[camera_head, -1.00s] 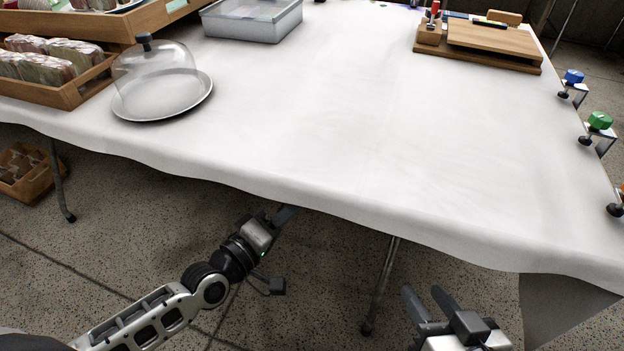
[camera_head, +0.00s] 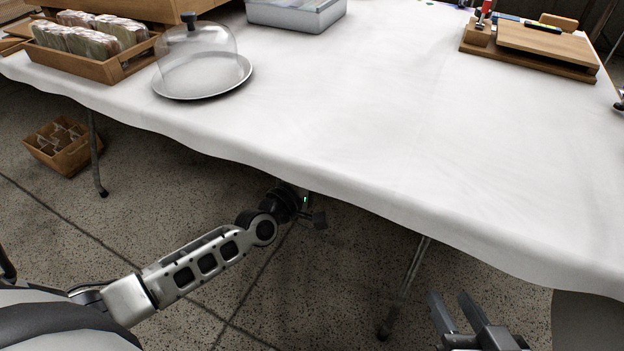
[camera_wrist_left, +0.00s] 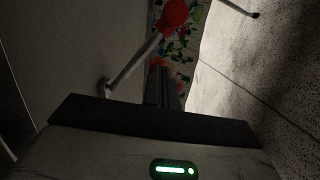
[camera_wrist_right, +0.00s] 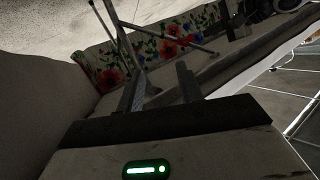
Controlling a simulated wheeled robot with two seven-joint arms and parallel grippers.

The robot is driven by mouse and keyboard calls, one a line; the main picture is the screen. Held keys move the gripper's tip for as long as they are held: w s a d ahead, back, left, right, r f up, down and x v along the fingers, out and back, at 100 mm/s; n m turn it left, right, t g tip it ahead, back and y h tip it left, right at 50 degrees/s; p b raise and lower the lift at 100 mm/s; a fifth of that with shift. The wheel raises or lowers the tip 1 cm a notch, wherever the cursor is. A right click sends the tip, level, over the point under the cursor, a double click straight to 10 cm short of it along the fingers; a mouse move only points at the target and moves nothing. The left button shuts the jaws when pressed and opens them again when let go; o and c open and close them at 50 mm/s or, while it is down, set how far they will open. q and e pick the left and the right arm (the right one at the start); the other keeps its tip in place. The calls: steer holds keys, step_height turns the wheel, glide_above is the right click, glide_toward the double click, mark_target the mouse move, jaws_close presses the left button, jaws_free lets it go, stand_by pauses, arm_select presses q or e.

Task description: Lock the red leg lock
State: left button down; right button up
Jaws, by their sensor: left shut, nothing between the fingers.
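The red leg lock (camera_wrist_left: 175,12) shows as a round red piece at the top of the left wrist view, on a pale metal table leg (camera_wrist_left: 135,66). My left gripper (camera_wrist_left: 166,70) is shut and empty, its fingers pointing toward the lock but apart from it in the picture. In the head view my left wrist goes under the front edge of the white tablecloth (camera_head: 400,130), which hides the fingers and the lock. My right gripper (camera_head: 453,297) is open and empty, low in front of the table; its two spread fingers also show in the right wrist view (camera_wrist_right: 160,85).
A folding table leg (camera_head: 408,275) stands right of my left arm. A floral cloth (camera_wrist_right: 165,48) hangs beyond the underside. On the table are a glass-domed plate (camera_head: 203,92), a tray of packets (camera_head: 105,70) and a wooden board (camera_head: 545,45). A floor basket (camera_head: 65,150) stands left.

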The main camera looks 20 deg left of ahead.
arm_select(q)
steer(key=d, duration=0.4)
steer(key=shift+w+f, duration=0.2)
steer(key=shift+w, duration=0.2)
arm_select(e)
steer(key=shift+s+f, duration=0.15)
steer(key=shift+f, duration=0.05)
